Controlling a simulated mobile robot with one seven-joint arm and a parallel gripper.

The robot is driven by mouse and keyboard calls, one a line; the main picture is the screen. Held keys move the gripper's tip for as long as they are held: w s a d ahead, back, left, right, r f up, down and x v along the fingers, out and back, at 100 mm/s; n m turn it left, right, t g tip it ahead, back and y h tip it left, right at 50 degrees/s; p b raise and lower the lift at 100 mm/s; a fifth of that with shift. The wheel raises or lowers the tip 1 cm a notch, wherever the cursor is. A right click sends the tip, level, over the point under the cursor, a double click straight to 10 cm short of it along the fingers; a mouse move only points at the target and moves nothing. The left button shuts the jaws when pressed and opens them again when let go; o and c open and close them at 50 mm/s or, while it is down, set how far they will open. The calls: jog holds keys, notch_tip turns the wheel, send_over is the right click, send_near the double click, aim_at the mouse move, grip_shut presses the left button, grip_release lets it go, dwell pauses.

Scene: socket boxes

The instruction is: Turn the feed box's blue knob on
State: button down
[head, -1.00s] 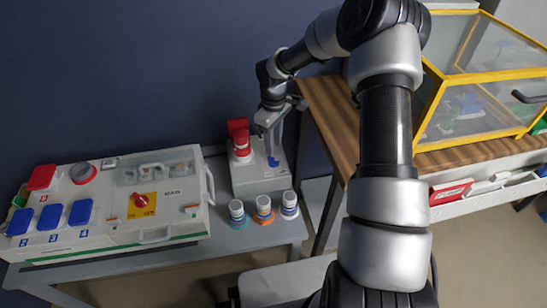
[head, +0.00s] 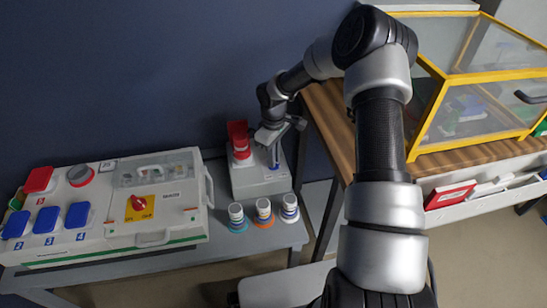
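The feed box (head: 249,184) is the small light-grey box on the grey bench, right of the large socket box. A red socket part (head: 239,138) stands on its left side. The blue knob (head: 274,165) shows only as a small blue patch on the right of the box top, mostly hidden by my gripper. My gripper (head: 274,152) points down over the knob, its fingers at or very close to it. Whether the fingers are open or touching the knob is too small to tell.
Several small colour-ringed cylinders (head: 263,211) stand along the bench in front of the feed box. The large box (head: 110,240) with blue and red covers is at left. A wooden-topped table (head: 335,120) with a yellow-framed case (head: 480,85) stands close at right.

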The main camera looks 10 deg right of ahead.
jog(key=shift+m, duration=0.3)
jog(key=m, duration=0.4)
jog(key=shift+m, duration=0.3)
jog(key=m, duration=0.5)
jog(key=shift+b, duration=0.4)
jog(key=m, duration=0.4)
jog(key=shift+r, duration=0.1)
jog(key=shift+m, duration=1.8)
jog(key=c, duration=1.8)
grip_release()
jog(key=shift+c, duration=0.2)
